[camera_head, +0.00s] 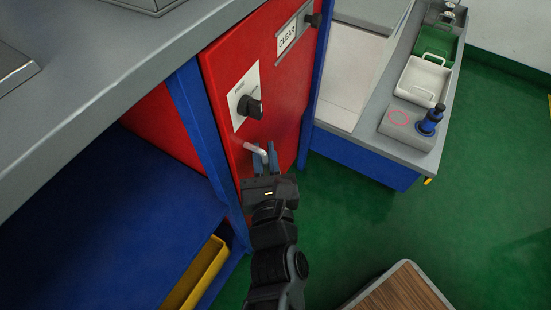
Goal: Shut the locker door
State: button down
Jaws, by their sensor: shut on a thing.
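The red locker door (218,75) stands upright at the upper middle, between blue posts. I cannot tell from this view how far it stands from its frame. A pale bar-like handle (250,148) sits low on the door's face. My gripper (265,158) reaches up from below, and its blue fingers are shut on the handle near its right end. The fingers hide part of the handle. A white plate with a black rotary knob (249,107) is on the red face above the handle.
A grey worktop (110,70) overhangs at the left, above a blue surface and a yellow bin (200,275). At the right, a bench carries a green bin (437,42), a white bin (423,82) and a blue-handled item (430,121). A wood-topped piece (405,290) stands below. Green floor is clear between.

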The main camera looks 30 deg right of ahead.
jog(key=shift+w+a+n+t+y, duration=0.3)
jog(key=shift+w+a+t, duration=0.1)
jog(key=shift+w+a, duration=0.4)
jog(key=c, duration=1.2)
grip_release()
jog(key=shift+w+d, duration=0.1)
jog(key=shift+o, duration=0.2)
jog(key=d+v, duration=0.1)
jog(key=v, duration=0.7)
jog(key=shift+s+g+p, duration=0.3)
jog(key=shift+s, duration=0.1)
jog(key=shift+r, duration=0.1)
